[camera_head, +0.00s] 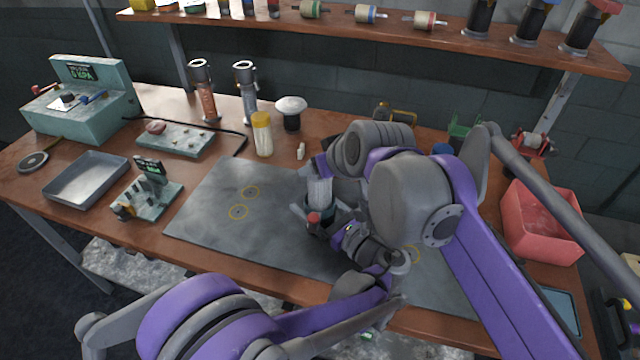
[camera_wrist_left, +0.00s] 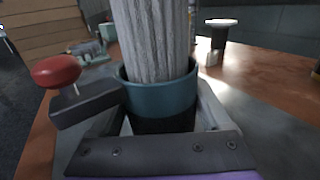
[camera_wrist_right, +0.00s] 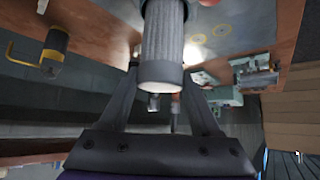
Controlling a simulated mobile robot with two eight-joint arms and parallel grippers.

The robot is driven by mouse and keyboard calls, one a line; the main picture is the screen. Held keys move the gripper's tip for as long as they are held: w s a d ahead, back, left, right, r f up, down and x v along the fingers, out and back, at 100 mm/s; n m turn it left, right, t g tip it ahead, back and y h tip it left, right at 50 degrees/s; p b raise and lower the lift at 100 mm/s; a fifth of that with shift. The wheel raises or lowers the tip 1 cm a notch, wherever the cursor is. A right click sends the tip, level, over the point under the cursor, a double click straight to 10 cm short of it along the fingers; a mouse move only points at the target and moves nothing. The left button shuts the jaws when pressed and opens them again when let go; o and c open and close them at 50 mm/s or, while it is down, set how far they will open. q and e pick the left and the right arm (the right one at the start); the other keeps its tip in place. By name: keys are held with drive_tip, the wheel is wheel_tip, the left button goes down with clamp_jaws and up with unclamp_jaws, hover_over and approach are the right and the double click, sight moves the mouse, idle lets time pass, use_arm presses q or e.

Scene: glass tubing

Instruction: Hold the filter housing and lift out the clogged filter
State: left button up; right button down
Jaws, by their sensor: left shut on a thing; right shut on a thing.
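The filter housing is a dark teal cup, seen close in the left wrist view (camera_wrist_left: 160,98), with a red-knobbed arm (camera_wrist_left: 56,70) at its left side. My left gripper (camera_head: 322,224) is shut around the housing above the grey mat. The clogged filter is a pale grey pleated cylinder (camera_head: 319,192). It stands upright with its lower end inside the housing's mouth, also seen in the left wrist view (camera_wrist_left: 154,42). My right gripper (camera_wrist_right: 160,75) is shut on the filter's upper part (camera_wrist_right: 163,45). The filter's bottom is hidden inside the housing.
The grey mat (camera_head: 215,225) is clear left of the grippers. A yellow-capped jar (camera_head: 262,135) and a white-topped dark cup (camera_head: 291,112) stand behind. A metal tray (camera_head: 86,181) lies left; a red bin (camera_head: 541,222) stands right. A loaded shelf (camera_head: 400,32) runs above the back.

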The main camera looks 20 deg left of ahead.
wheel_tip(320, 180, up, 12)
drive_tip(key=shift+f, duration=0.15)
use_arm(q)
drive_tip(key=o, duration=1.3)
drive_tip(key=shift+o, duration=0.2)
